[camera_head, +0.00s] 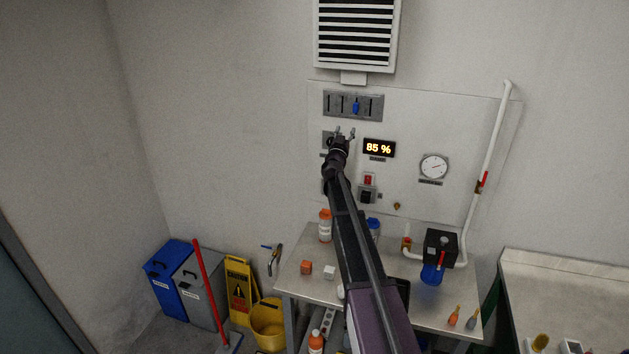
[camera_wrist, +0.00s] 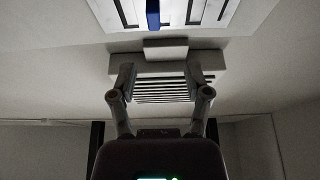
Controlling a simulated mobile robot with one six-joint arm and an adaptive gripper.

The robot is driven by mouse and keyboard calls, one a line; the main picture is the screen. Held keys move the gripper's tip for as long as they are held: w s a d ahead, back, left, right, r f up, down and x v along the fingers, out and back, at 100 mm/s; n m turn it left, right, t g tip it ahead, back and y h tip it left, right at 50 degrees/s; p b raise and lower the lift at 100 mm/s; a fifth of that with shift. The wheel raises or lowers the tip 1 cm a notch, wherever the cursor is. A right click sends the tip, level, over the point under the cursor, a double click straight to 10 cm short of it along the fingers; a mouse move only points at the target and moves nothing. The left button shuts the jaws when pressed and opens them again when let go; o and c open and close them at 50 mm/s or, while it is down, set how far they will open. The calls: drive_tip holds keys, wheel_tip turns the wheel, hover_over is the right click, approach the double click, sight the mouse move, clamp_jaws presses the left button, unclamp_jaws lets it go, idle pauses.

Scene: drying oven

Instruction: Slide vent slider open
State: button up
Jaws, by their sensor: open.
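The vent slider is a small blue handle (camera_head: 356,106) on a grey slotted plate (camera_head: 333,104) high on the wall panel, under the louvred vent (camera_head: 355,32). In the wrist view the blue handle (camera_wrist: 153,14) shows at the top edge, partly cut off, against the slotted plate (camera_wrist: 211,14). The vent (camera_wrist: 207,63) shows behind my fingers there. My gripper (camera_head: 345,131) is open and empty, a little below and left of the blue handle in the head view. In the wrist view my gripper (camera_wrist: 163,82) has its two fingers spread apart, not touching the handle.
Below the plate the panel holds an 85 % display (camera_head: 379,148), a round gauge (camera_head: 434,167) and a red switch (camera_head: 368,181). A white pipe (camera_head: 489,140) runs up the right side. A table (camera_head: 300,283) with bottles and small blocks stands below.

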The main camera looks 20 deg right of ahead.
drive_tip(key=s+a+f+n+y+b, duration=0.2)
drive_tip(key=a+f+n+y+b, duration=0.1)
drive_tip(key=a+f+y, duration=0.2)
drive_tip(key=s+a+f+n+g+y+b, duration=0.1)
drive_tip(key=s+a+f+n+y+b, duration=0.1)
drive_tip(key=a+f+y, duration=0.3)
drive_tip(key=shift+s+a+f+n+b, duration=0.25)
drive_tip(key=shift+a+f+n+b, duration=0.3)
drive_tip(key=shift+a+f, duration=1.1)
drive_tip(key=shift+d+f, duration=0.25)
drive_tip(key=shift+f, duration=0.05)
drive_tip(key=s+a+f+n+g+y+b, duration=0.1)
drive_tip(key=s+a+f+g+y+b, duration=0.1)
drive_tip(key=s+a+f+g, duration=0.55)
drive_tip(key=s+a+f+n+g+y+b, duration=0.15)
drive_tip(key=s+a+f, duration=0.25)
drive_tip(key=s+f, duration=0.65)
drive_tip(key=s+f+m+g+b, duration=0.1)
drive_tip(key=s+f+g, duration=0.2)
drive_tip(key=s, duration=0.9)
drive_tip(key=s+f+g+b, duration=0.2)
drive_tip(key=s+f+g, duration=0.2)
drive_tip(key=s, duration=0.8)
drive_tip(key=shift+s+a+f+m+g+h+b, duration=0.2)
drive_tip(key=shift+s+a+m+g+h+b, duration=0.2)
drive_tip(key=shift+g, duration=0.5)
